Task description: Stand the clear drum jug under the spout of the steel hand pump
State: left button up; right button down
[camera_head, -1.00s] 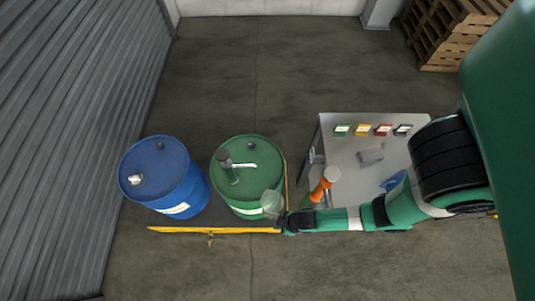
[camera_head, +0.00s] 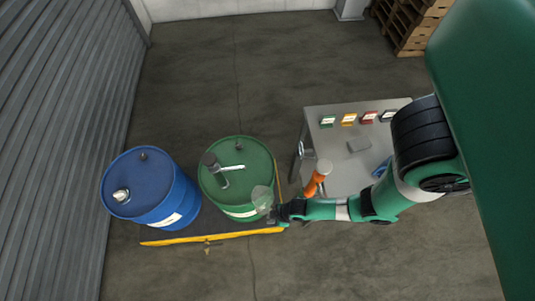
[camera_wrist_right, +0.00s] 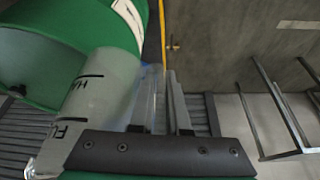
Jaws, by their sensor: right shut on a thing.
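The steel hand pump (camera_head: 211,161) stands on top of the green drum (camera_head: 252,155). Its light spout (camera_head: 232,168) points right across the drum top. The clear drum jug (camera_head: 261,197) is at the drum's front right edge in the head view, apart from the spout. My right gripper (camera_head: 271,213) is shut on the jug. In the right wrist view, the jug (camera_wrist_right: 105,88) with black marks is beside the fingers (camera_wrist_right: 177,103), in front of the green drum (camera_wrist_right: 75,25). My left gripper is in neither view.
A blue drum (camera_head: 150,185) stands left of the green one on a yellow-edged pallet (camera_head: 215,237). To the right is a grey table (camera_head: 340,170) with coloured labelled items and an orange-handled tool (camera_head: 317,178). Stacked wooden pallets (camera_head: 410,25) stand at the back right. A ribbed wall runs along the left.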

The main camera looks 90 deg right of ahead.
jog(key=w+d, duration=0.1)
jog(key=d+f+b, duration=0.1)
jog(key=w+d+f+b, duration=0.1)
jog(key=shift+w+d, duration=0.35)
jog(key=shift+w+d+b, duration=0.4)
jog(key=shift+w+d, duration=0.3)
jog(key=shift+d, duration=0.25)
jog(key=shift+w+d+b, duration=0.4)
jog(key=shift+w+d, duration=0.3)
jog(key=shift+d, duration=0.2)
jog(key=shift+w+d+f+b, duration=0.2)
jog(key=shift+w+d+b, duration=0.25)
jog(key=shift+d, duration=0.15)
jog(key=shift+w+d+f+b, duration=0.15)
jog(key=shift+w+d+b, duration=0.25)
jog(key=shift+d, duration=0.2)
jog(key=shift+w+d+b, duration=0.3)
jog(key=shift+w+d, duration=0.25)
jog(key=shift+d, duration=0.15)
jog(key=shift+f+b, duration=0.55)
jog(key=shift+f, duration=0.05)
jog(key=c, duration=0.8)
grip_release()
